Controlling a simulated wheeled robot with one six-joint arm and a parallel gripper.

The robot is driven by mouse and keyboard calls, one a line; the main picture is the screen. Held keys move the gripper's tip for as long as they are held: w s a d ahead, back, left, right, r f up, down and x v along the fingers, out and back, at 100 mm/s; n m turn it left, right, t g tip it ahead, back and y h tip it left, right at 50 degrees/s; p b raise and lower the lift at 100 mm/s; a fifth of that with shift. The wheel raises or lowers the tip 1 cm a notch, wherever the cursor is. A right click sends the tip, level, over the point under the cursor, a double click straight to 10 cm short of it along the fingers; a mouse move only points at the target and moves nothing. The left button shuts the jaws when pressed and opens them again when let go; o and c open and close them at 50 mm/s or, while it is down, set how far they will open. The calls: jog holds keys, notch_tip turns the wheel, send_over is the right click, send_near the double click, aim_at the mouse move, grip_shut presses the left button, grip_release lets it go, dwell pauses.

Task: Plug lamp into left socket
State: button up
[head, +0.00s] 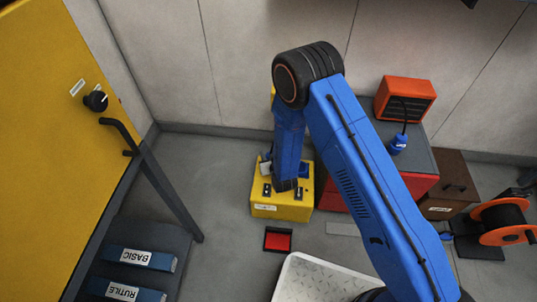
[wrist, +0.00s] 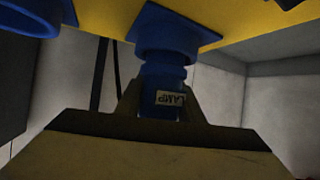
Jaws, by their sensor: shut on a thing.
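In the wrist view, my gripper (wrist: 160,112) is shut on a blue plug (wrist: 162,78) with a LAMP label. The plug's end meets a blue socket (wrist: 172,32) on the yellow box (wrist: 245,32) and lines up with it. How deep it sits is hidden by the socket collar. Another blue socket (wrist: 35,15) is at the upper left of the wrist view. In the head view, the yellow box (head: 280,210) stands on the floor, with blue parts at its back. My arm covers the gripper and the plug there.
A red cabinet (head: 420,188) at right holds an orange heater (head: 404,98) and a blue plug (head: 399,144). A brown box (head: 452,180) and orange cable reel (head: 503,222) stand further right. A small red tray (head: 278,240) lies before the yellow box. A yellow cabinet (head: 50,120) is at left.

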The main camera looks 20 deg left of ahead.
jog(key=o, duration=0.9)
jog(key=shift+s, duration=0.1)
jog(key=shift+v, duration=5.4)
